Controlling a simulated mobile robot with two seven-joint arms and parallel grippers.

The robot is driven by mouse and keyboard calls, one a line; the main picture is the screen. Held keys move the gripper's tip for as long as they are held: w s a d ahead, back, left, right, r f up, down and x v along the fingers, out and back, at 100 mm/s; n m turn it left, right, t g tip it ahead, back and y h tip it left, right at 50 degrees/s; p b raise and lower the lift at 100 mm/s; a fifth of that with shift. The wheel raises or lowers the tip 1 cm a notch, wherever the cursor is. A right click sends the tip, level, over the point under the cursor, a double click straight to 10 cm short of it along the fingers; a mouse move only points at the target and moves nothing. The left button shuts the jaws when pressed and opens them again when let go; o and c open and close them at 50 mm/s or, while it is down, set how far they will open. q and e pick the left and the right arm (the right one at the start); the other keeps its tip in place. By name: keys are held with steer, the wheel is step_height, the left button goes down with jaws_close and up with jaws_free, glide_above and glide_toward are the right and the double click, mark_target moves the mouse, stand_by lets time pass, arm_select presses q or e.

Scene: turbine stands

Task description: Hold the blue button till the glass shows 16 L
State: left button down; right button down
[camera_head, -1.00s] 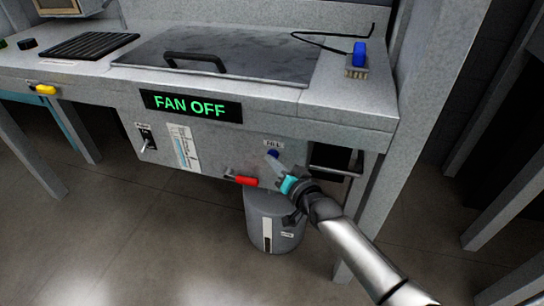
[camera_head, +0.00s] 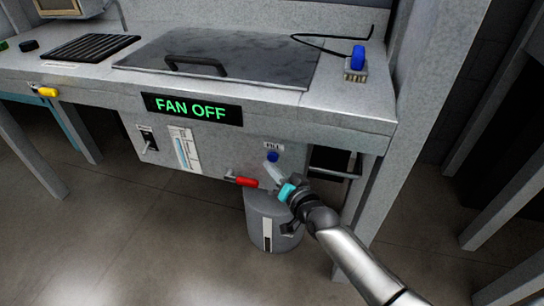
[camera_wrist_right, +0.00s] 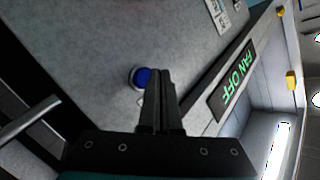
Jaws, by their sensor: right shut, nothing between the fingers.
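The blue button (camera_head: 273,156) sits under a small FILL label on the front panel and is fully visible in the head view. My right gripper (camera_head: 270,169) is shut and empty, its fingertips just below the button and seemingly apart from it. In the right wrist view the blue button (camera_wrist_right: 142,77) shows beside the shut fingers (camera_wrist_right: 162,98). The glass (camera_head: 184,149) is a narrow upright gauge on the panel with a blue column inside; its scale is too small to read. My left gripper is not in view.
A red handle (camera_head: 243,181) is just left of my right gripper. A grey bucket (camera_head: 262,226) stands on the floor below. A toggle switch (camera_head: 149,143) is left of the gauge. A FAN OFF sign (camera_head: 191,108) is above; a bar (camera_head: 335,174) is to the right.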

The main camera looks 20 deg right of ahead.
steer(key=s+a+p, duration=0.1)
steer(key=s, duration=0.1)
steer(key=s+a+p, duration=0.2)
steer(key=shift+s, duration=0.1)
stand_by(0.4)
steer(key=shift+d, duration=0.1)
stand_by(1.2)
